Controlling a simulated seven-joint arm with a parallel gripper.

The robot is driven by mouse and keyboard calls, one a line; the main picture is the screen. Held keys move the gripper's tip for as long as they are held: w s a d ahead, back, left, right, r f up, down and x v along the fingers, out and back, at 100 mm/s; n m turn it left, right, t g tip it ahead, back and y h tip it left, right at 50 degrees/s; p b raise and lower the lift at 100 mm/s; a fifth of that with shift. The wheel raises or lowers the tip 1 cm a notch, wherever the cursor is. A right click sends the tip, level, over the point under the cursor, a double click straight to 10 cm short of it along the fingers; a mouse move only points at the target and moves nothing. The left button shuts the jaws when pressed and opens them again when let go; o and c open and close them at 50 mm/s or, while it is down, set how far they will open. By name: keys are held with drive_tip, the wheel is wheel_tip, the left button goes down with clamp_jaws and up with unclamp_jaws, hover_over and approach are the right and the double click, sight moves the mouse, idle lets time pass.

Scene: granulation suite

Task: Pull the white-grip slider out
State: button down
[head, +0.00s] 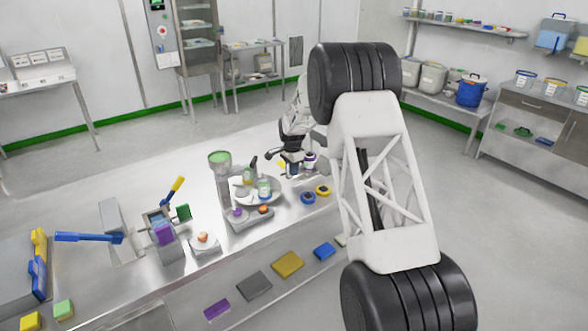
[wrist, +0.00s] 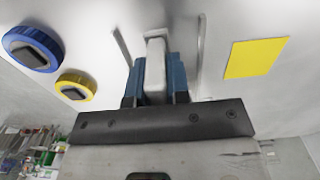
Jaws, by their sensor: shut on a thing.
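In the wrist view the white grip (wrist: 155,66) of the slider stands between the two blue fingers of my gripper (wrist: 155,76). The fingers are shut on it, one on each side. A thin raised grey strip shows on either side of the grip, set on a pale metal surface. The fingers and the dark bar of my gripper hide the lower part of the grip. In the head view my arm reaches down over the bench, and I cannot make out the white grip there.
A blue ring-shaped dial (wrist: 33,45) and a yellow one (wrist: 75,87) lie left of the grip; a flat yellow square (wrist: 256,57) lies right. In the head view the steel bench (head: 110,195) carries a green-topped funnel (head: 221,165), a blue-handled lever (head: 88,237) and several small items.

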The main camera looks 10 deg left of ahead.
drive_tip(key=c, duration=1.1)
unclamp_jaws()
drive_tip(key=shift+r, duration=3.9)
